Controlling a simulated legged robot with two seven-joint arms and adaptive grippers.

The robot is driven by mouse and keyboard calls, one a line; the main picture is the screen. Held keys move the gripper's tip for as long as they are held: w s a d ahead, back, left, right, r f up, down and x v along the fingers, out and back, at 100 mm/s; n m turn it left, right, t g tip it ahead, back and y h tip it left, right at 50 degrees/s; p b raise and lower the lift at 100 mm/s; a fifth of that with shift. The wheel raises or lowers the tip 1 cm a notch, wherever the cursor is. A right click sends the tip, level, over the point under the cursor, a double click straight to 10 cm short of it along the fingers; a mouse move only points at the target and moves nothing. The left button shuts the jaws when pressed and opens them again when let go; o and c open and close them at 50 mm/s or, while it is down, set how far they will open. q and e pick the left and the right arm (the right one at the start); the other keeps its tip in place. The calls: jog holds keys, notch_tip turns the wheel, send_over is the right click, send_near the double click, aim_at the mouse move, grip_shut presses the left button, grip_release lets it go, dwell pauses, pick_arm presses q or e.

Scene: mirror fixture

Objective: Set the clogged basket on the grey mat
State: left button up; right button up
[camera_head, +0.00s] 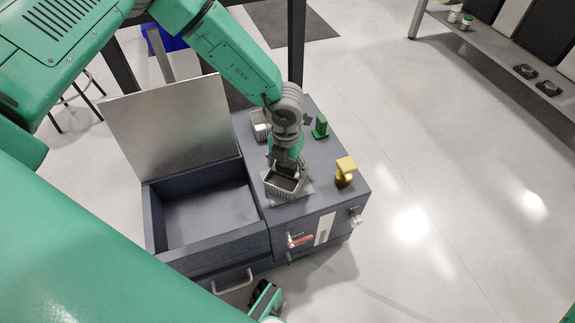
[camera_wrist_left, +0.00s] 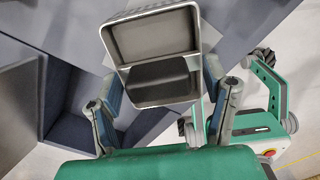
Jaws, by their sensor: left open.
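A grey metal basket (camera_head: 284,183) with a dark inside is at the light grey mat (camera_head: 303,190) near the front of the cabinet top. Whether it rests fully on the mat is hard to see. A second basket (camera_head: 260,126) stands farther back, partly hidden by my left arm. I cannot tell which basket is clogged.
Left of the baskets is an open bin (camera_head: 208,213) with a raised metal lid (camera_head: 170,125). A green block (camera_head: 320,127) and a yellow piece (camera_head: 345,171) stand on the cabinet top. A red-handled part (camera_head: 299,240) is on the front face.

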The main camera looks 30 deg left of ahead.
pick_arm(q)
jog(key=shift+a, duration=0.1)
jog(key=shift+r, duration=0.4)
notch_tip(320, 180, up, 11)
jog(key=p, duration=0.5)
jog(key=s+f+m, duration=0.1)
jog(key=m, duration=0.1)
jog(key=s+a+f+m+y, duration=0.1)
jog(key=s+f+m, duration=0.1)
jog(key=m, duration=0.1)
jog(key=s+a+f+m+y, duration=0.1)
jog(key=m, duration=0.1)
jog(key=shift+s+a+f+m+t, duration=0.1)
jog(key=shift+s+f+m+t, duration=0.1)
jog(key=shift+s+m+t, duration=0.15)
jog(key=s+a+f+m+h, duration=0.1)
jog(key=s+f+m, duration=0.1)
jog(key=s+m, duration=0.8)
jog(key=s+a+f+m+h, duration=0.1)
jog(key=s+f+m, duration=0.1)
jog(key=s+m, duration=0.9)
jog(key=m, duration=0.8)
jog(key=shift+s+a, duration=0.3)
jog(key=shift+a, duration=0.05)
jog(key=shift+m, duration=0.25)
